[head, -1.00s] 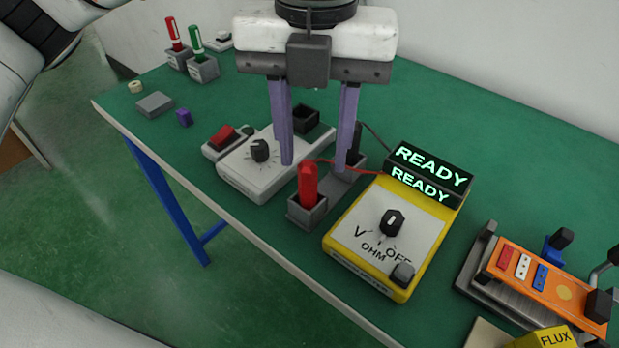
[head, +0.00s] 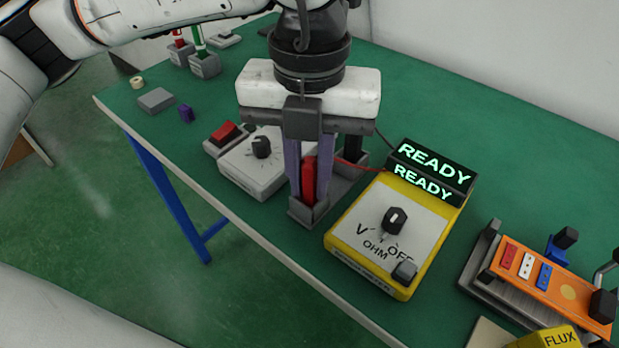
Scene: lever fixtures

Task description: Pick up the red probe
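The red probe (head: 309,182) stands upright in the front slot of a grey holder (head: 329,204), beside the yellow meter (head: 378,236). My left gripper (head: 309,190) points down over the holder. Its two purple fingers are on either side of the probe, close against it, so it looks shut on the probe. The probe's lower end is hidden in the slot. A dark probe (head: 353,147) stands in the rear slot, partly behind the gripper. My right gripper is not in view.
A white box with a knob (head: 262,148) and a red switch (head: 225,132) stand left of the holder. The meter's display (head: 431,170) reads READY. An orange panel (head: 553,283) and a yellow FLUX box (head: 553,338) are at the right. The green table (head: 520,190) is clear behind the meter.

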